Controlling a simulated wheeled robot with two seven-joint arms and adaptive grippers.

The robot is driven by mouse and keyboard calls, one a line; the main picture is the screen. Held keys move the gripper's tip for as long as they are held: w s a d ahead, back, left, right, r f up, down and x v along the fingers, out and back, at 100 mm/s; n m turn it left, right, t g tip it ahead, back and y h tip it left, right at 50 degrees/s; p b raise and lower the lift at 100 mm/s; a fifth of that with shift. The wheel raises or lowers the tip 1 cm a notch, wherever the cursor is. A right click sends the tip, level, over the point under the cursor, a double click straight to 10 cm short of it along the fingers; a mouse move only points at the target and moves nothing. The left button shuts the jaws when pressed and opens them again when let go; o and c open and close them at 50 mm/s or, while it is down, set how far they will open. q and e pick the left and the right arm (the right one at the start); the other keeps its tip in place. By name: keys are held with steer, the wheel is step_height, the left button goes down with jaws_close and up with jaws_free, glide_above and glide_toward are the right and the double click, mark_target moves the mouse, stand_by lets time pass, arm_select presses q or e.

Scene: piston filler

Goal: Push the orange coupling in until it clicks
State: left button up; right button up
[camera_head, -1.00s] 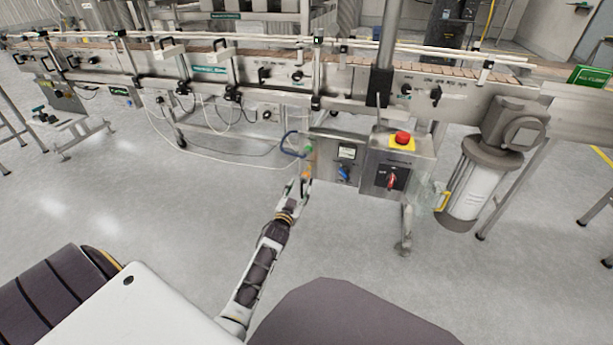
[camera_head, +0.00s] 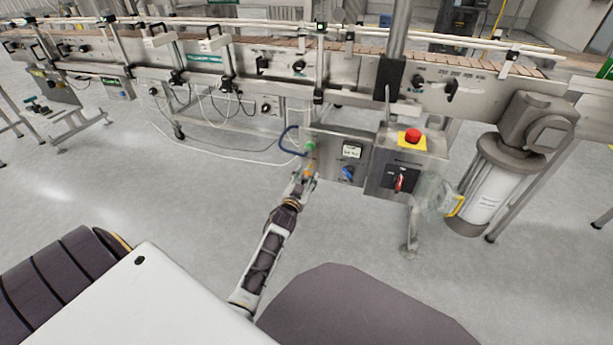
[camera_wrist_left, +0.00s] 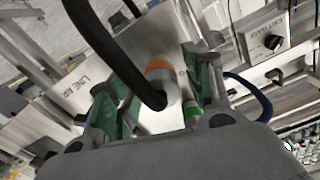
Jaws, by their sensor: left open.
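The orange coupling (camera_head: 309,168) sits on the front of the metal panel under the conveyor. In the left wrist view its orange ring (camera_wrist_left: 160,68) encircles a pale metal fitting, with a thick black hose curving in front of it. My left gripper (camera_head: 304,182) is at the coupling in the head view. In the left wrist view its two green-padded fingers (camera_wrist_left: 160,84) are open, one on each side of the coupling. I cannot tell whether they touch it. How deep the coupling sits is not clear. My right gripper is in neither view.
A green coupling (camera_head: 310,147) with a blue hose (camera_head: 287,139) sits close above the orange one. The floor in front is clear.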

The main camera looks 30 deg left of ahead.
arm_select(q)
jaws_close()
stand_by(0.4)
